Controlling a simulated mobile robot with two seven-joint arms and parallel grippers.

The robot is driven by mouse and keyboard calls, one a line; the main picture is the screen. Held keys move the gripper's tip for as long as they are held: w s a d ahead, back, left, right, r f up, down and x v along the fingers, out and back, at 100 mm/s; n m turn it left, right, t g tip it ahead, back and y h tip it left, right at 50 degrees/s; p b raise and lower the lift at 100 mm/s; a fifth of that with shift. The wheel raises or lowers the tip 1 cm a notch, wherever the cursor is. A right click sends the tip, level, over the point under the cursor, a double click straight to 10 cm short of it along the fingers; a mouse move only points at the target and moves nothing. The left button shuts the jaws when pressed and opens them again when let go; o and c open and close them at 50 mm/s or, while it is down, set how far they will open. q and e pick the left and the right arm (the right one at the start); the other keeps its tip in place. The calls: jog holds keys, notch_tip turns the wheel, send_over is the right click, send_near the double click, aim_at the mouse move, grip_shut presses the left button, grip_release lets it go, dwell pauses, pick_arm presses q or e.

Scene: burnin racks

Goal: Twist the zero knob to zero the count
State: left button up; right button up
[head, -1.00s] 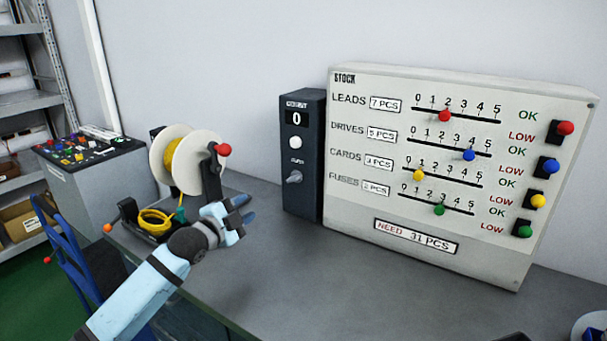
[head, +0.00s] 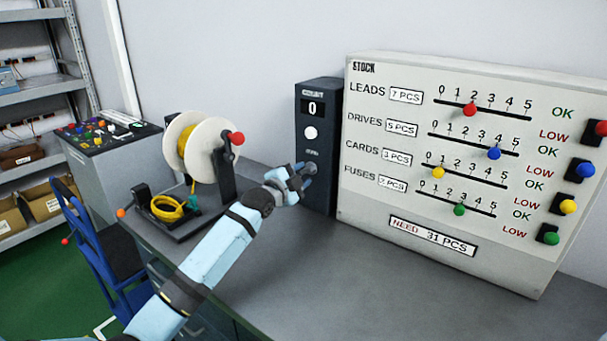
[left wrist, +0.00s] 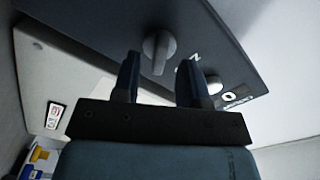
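The dark counter box (head: 318,150) stands on the bench against the wall. Its display (head: 313,108) reads 0, with a white round button (head: 310,133) below. The grey zero knob (left wrist: 158,48) shows clearly in the left wrist view; in the head view my gripper mostly covers it. My left gripper (head: 306,178) is at the lower front of the box. In the left wrist view its two fingers (left wrist: 160,62) are apart, one on each side of the knob in the picture, with gaps showing. I cannot tell whether they reach around it. My right gripper is not in view.
The large white stock panel (head: 430,225) stands close to the right of the box. A spool of yellow wire (head: 205,145) on a stand with a red-tipped handle is at the left. The bench front (head: 330,270) is clear. A blue chair (head: 95,250) stands left.

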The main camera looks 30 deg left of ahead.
pick_arm(q)
jog(key=shift+w+d, duration=0.1)
jog(key=shift+w, duration=0.7)
grip_shut()
